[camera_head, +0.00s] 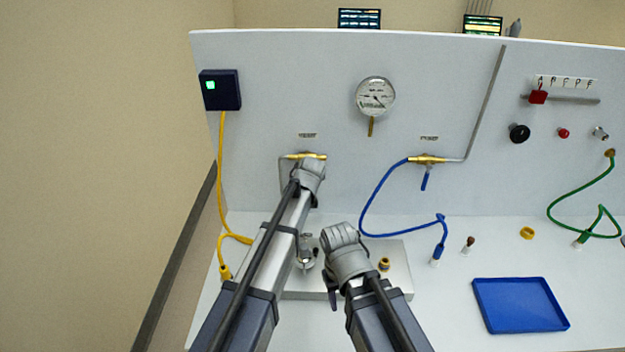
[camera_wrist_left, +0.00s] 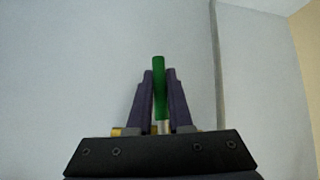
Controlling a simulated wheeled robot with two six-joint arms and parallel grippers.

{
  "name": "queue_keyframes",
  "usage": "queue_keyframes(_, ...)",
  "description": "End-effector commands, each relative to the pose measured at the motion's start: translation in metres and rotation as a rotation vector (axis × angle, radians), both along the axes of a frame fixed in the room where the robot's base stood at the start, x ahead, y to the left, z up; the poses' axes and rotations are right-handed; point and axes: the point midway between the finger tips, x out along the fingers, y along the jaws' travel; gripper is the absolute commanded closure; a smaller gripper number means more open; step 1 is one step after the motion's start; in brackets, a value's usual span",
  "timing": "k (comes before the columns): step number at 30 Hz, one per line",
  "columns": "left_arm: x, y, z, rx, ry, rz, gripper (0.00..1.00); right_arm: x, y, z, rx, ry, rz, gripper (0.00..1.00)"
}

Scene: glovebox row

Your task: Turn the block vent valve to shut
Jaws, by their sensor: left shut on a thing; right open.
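The vent valve shows in the head view as a brass body (camera_head: 306,156) on the white panel, under a small label too small to read. My left gripper (camera_head: 310,168) is right at it and hides its handle there. In the left wrist view a green handle (camera_wrist_left: 159,65) stands between the two dark fingers (camera_wrist_left: 160,92), which are shut on it. Bits of brass (camera_wrist_left: 120,132) show behind the gripper's base. My right gripper (camera_head: 341,237) is open, over the grey metal block (camera_head: 396,257) on the bench; its fingertips are hard to make out.
A second brass valve (camera_head: 427,159) with a blue handle and blue hose sits to the right. A round gauge (camera_head: 376,97) is above. A yellow cable (camera_head: 221,170) hangs at the left. A blue tray (camera_head: 520,306) lies at the front right of the bench.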

Motion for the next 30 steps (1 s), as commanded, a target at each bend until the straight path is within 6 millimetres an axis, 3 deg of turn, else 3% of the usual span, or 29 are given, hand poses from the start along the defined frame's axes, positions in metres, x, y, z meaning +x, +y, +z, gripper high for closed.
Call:
queue_keyframes(9, -0.0019, 0.0059, -0.0015, 0.103, 0.009, 0.002, 1.0, 0.0, 0.0, -0.0024, 0.0, 0.0, 0.0, 0.5)
queue_keyframes(25, -0.0023, 0.0077, -0.001, 0.122, 0.009, 0.001, 1.0, 0.0, -0.0001, -0.0025, 0.0, 0.0, 0.0, 0.5)
queue_keyframes(26, -0.0021, 0.0078, -0.001, 0.122, 0.009, 0.001, 0.79, 0.0, -0.0001, -0.0025, 0.0, 0.0, 0.0, 0.5)
queue_keyframes(30, -0.0017, 0.0077, -0.0007, 0.123, 0.007, 0.001, 0.64, 0.0, 0.0, -0.0024, 0.0, 0.0, 0.0, 0.5)
